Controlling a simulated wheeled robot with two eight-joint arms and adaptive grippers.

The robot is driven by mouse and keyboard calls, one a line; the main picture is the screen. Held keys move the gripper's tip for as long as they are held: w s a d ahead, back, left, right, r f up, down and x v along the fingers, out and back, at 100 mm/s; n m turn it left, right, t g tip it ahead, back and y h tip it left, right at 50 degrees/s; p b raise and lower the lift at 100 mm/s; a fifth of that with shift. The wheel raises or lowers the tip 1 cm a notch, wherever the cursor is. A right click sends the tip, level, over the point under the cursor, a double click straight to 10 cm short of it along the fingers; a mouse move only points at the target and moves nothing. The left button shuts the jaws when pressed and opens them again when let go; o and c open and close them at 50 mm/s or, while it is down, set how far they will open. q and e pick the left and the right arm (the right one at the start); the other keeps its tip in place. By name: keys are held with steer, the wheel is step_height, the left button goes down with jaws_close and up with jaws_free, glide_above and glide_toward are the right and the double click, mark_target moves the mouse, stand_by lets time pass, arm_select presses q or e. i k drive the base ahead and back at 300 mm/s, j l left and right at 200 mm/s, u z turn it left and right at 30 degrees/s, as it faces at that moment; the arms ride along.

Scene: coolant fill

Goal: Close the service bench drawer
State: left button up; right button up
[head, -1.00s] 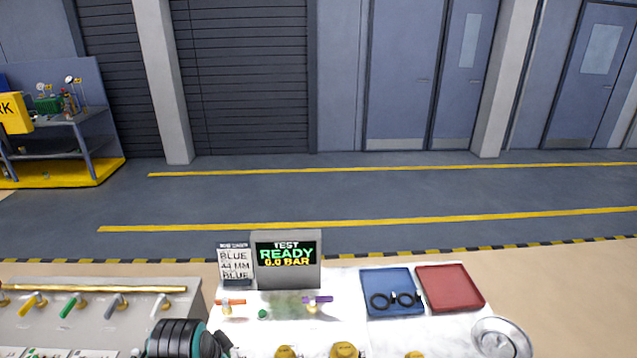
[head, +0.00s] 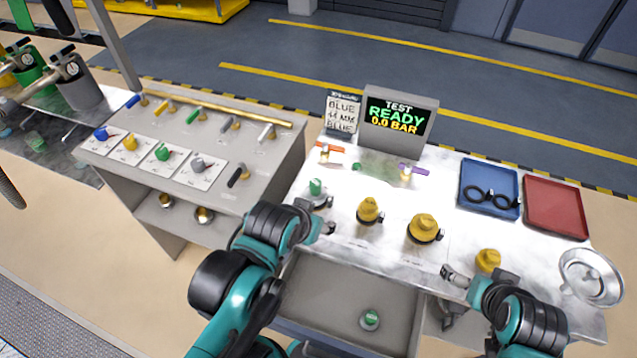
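The service bench drawer (head: 340,284) is pulled out below the front edge of the service bench (head: 290,205). A small green-topped fitting (head: 370,318) sits inside it near the front right. My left gripper (head: 322,222) is over the bench's front left edge, near a green-capped fitting (head: 316,188); its fingers are partly hidden by the wrist. My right gripper (head: 447,290) is at the bench's front edge, just right of the drawer. Its fingers look spread with nothing between them. The drawer's front face and handle are not clearly visible.
Yellow fittings (head: 424,228) stand on the bench top near my grippers. A blue tray (head: 488,203) with black rings, a red tray (head: 556,208) and a metal bowl (head: 590,277) are at the right. A grey valve stand (head: 190,150) is close on the left.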

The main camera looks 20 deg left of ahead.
mark_target(322, 305)
steer(key=k+u, duration=0.1)
steer(key=k, duration=0.65)
steer(key=k+j, duration=1.2)
steer(key=j+z, duration=0.05)
steer(key=j, duration=0.1)
